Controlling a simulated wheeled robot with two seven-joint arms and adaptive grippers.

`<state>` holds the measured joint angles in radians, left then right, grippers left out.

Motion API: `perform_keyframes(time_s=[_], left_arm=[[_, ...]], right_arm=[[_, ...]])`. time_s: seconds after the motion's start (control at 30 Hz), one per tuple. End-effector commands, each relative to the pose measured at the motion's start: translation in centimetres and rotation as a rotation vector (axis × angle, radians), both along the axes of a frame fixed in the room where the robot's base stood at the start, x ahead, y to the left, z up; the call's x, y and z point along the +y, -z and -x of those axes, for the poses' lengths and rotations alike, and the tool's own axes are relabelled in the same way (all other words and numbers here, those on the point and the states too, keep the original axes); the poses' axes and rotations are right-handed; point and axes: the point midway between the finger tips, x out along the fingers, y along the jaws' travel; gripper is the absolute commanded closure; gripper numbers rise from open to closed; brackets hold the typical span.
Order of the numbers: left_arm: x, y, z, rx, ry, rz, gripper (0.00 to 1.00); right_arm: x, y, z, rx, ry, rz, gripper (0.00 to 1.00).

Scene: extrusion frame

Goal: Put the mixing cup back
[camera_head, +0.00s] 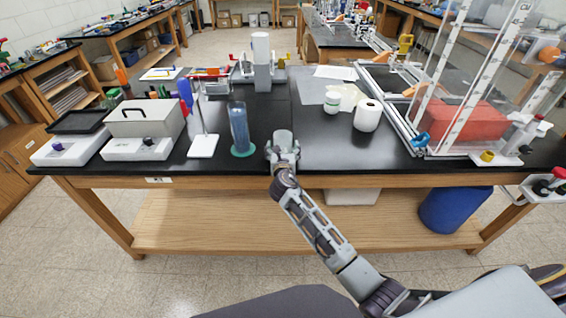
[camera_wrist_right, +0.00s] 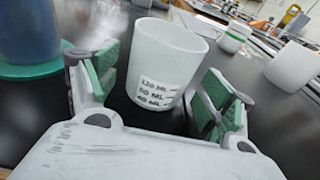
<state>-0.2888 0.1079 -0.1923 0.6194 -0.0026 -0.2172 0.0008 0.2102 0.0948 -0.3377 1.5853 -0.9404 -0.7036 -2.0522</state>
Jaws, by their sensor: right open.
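The mixing cup (camera_head: 284,137) is a small whitish, translucent cup near the front edge of the black bench top. In the right wrist view the cup (camera_wrist_right: 163,62) shows its open rim and printed mL marks. My right gripper (camera_head: 283,150) reaches the cup from the front. In the wrist view its green-padded fingers (camera_wrist_right: 157,92) are spread on either side of the cup, with dark bench visible in the gaps, so it is open. The cup's lower front is partly hidden by the gripper body. My left gripper is not in view.
A blue cylinder (camera_head: 239,129) on a green base stands close to the left of the cup. A white roll (camera_head: 367,115) and a white jar (camera_head: 332,102) stand to the right. A white stand (camera_head: 203,145) is farther left. Bare bench lies right of the cup.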

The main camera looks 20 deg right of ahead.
Motion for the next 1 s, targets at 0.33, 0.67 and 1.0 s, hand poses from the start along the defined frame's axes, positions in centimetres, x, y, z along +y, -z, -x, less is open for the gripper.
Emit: perform_keyframes(time_s=[0.33, 0.67, 1.0], left_arm=[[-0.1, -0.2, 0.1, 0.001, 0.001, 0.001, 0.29], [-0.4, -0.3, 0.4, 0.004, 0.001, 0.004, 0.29], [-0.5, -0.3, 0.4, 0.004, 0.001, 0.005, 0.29]], right_arm=[[1.0, -0.5, 3.4, 0.000, -0.001, 0.000, 0.18], [2.1, -1.1, 7.0, 0.000, -0.002, 0.000, 0.18], [2.9, -1.6, 10.0, 0.000, -0.001, 0.000, 0.18]])
